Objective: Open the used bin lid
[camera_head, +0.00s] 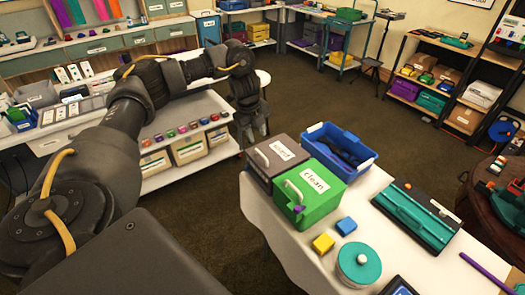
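The used bin (290,169) is a dark grey-brown box at the left end of the white table, with a white label reading "used" and a pale handle (262,157) on its lid. Its lid looks shut. My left arm reaches in from the left, and my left gripper (254,135) points down just behind and left of the used bin, apart from the handle in the picture. Its fingers look spread with nothing between them. My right gripper is not in view.
A green "clean" bin (322,205) stands against the used bin in front. A blue crate (358,172) with dark contents is beside them. Yellow and blue blocks (323,243), a teal round tin (359,264) and a teal-and-dark case (415,215) lie on the white table (285,245).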

